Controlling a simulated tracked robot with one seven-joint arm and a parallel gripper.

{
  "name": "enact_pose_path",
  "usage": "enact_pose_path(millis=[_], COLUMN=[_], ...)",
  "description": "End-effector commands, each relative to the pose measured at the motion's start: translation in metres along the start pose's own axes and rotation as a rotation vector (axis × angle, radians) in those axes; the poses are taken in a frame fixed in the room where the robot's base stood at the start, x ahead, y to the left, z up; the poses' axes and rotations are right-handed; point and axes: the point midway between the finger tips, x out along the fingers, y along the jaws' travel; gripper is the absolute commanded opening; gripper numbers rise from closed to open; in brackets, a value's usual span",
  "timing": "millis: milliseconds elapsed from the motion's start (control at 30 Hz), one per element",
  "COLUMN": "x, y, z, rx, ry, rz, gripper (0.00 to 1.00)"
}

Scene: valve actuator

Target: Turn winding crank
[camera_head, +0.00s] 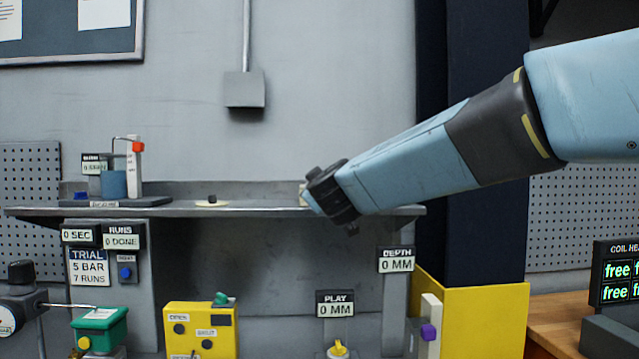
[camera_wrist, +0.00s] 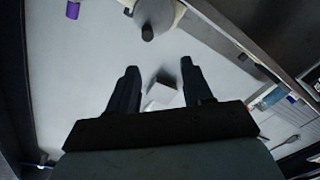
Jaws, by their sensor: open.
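No part in view is plainly marked as the winding crank. In the head view, a small stand with a bent rod and red knob (camera_head: 137,146) is on the left of the shelf. A pale disc with a dark knob (camera_head: 212,201) lies on the shelf. In the wrist view, a round grey part with a dark knob (camera_wrist: 147,32) is at the top, beyond my fingertips. My gripper (camera_wrist: 160,78) is open. A white block (camera_wrist: 160,96) shows between the fingers, apparently beyond them. In the head view, my gripper (camera_head: 332,195) is by the shelf's right end; its fingertips are unclear.
A metal shelf (camera_head: 260,211) spans the wall. A purple knob (camera_head: 428,332) is lower right. A COIL HEAD display (camera_head: 615,275) stands on a wooden bench.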

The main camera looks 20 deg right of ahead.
Motion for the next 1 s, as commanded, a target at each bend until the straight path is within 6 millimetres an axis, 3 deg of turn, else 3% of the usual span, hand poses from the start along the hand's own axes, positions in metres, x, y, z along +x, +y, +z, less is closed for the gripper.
enact_pose_path(millis=[367,1000], x=[0.025,0.123], y=[0.011,0.018], z=[0.002,0.005], rx=[-0.076,-0.078], ry=[-0.047,-0.045], rz=[0.087,0.085], gripper=[0.5,0.5])
